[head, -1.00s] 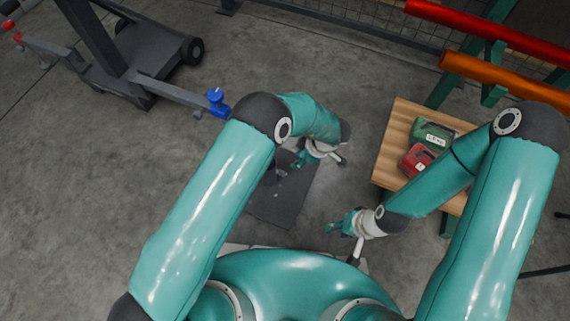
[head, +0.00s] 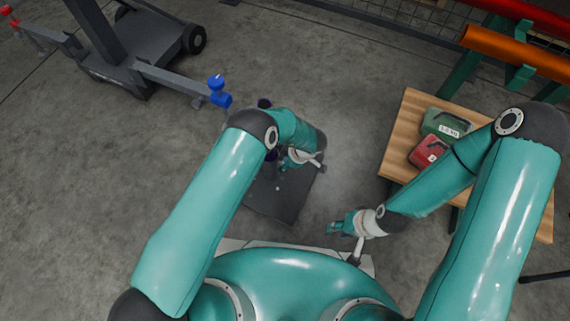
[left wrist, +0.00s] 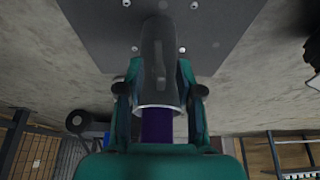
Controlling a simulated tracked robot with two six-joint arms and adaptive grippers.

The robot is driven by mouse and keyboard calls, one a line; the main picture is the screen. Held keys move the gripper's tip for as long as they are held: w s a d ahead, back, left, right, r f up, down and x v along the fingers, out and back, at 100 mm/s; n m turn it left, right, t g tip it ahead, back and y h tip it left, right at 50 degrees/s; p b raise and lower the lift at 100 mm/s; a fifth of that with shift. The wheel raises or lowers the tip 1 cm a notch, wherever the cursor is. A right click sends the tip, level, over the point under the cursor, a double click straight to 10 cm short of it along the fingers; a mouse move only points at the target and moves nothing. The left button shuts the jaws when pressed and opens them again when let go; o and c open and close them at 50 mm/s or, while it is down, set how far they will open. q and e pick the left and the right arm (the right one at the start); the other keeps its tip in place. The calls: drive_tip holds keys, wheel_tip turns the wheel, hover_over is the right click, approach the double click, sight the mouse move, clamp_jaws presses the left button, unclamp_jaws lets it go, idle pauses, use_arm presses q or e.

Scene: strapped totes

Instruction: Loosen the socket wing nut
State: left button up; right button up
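The socket (left wrist: 158,60) is a dark grey cylinder on a bolted plate (left wrist: 100,35), which also shows on the floor in the head view (head: 290,205). A narrow raised part, apparently the wing nut (left wrist: 158,72), sits on the socket's near side.
A wooden table (head: 398,145) at the right carries a green case (head: 445,124) and a red case (head: 428,152). A wheeled grey stand (head: 150,70) with a blue knob (head: 218,90) is at upper left. An orange beam (head: 510,52) lies at upper right.

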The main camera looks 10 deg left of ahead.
use_arm(q)
drive_tip(key=shift+f, duration=0.1)
clamp_jaws()
drive_tip(key=shift+a, duration=0.1)
idle(0.3)
drive_tip(key=shift+s+a+f+n+t+h+p, duration=0.15)
drive_tip(key=shift+s+n+t+h+p, duration=0.1)
drive_tip(key=shift+t, duration=0.8)
drive_tip(key=shift+s+f+n+t+h+p, duration=0.1)
drive_tip(key=shift+s+n+t+h+p, duration=0.15)
drive_tip(key=shift+t, duration=0.75)
drive_tip(key=shift+s+a+f+n+t+h+p, duration=0.1)
drive_tip(key=shift+s+f+n+t+h, duration=0.15)
drive_tip(key=shift+t, duration=0.8)
drive_tip(key=shift+s+r, duration=0.1)
